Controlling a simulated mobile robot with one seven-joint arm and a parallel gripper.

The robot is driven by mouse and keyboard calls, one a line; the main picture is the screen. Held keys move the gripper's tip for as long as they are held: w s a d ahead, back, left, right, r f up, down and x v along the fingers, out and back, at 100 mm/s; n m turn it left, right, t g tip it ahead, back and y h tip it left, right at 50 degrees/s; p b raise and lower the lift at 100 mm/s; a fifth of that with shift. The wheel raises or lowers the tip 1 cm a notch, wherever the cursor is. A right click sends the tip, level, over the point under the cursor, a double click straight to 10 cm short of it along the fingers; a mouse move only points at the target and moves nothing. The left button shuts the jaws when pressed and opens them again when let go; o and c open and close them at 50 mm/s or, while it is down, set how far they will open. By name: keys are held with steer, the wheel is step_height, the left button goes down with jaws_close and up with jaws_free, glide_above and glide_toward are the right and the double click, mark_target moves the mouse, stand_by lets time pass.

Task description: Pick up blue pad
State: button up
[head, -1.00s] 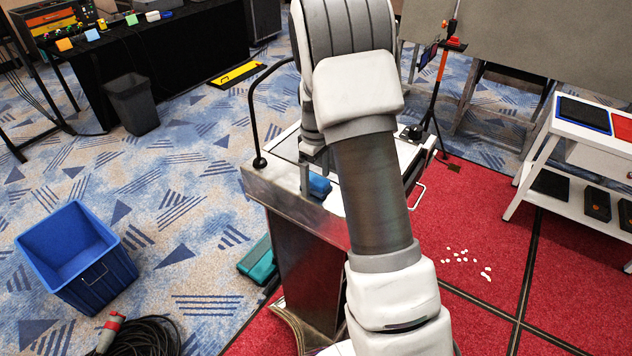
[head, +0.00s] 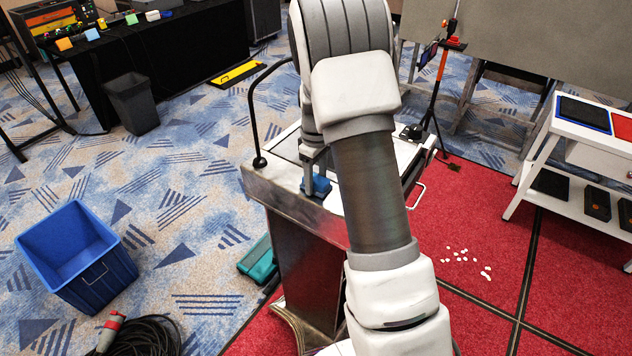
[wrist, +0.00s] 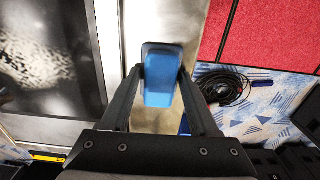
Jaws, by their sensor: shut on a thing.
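The blue pad (wrist: 160,88) is a small blue block between the two fingertips of my gripper (wrist: 161,80) in the wrist view. The fingers are shut on it from both sides. In the head view the blue pad (head: 316,186) shows at the left part of the metal cart top (head: 285,200), below my gripper (head: 309,172), which is partly hidden by my arm. I cannot tell whether the pad still touches the cart top.
A blue bin (head: 78,258) stands on the carpet at left, near a coiled black cable (head: 140,335). A black gooseneck (head: 255,115) rises from the cart's left corner. A teal case (head: 258,262) lies beside the cart. A white shelf (head: 560,150) stands at right.

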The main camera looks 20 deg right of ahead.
mark_target(318, 175)
steer(key=shift+r, duration=0.55)
steer(key=r, duration=0.2)
steer(key=r+b, duration=0.1)
steer(key=shift+w+d+r, duration=0.3)
steer(key=shift+w+d, duration=0.05)
steer(key=shift+d, duration=0.05)
steer(key=w+d+r, duration=0.6)
steer(key=d, duration=0.2)
steer(key=shift+w+r, duration=0.15)
steer(key=shift+w, duration=0.2)
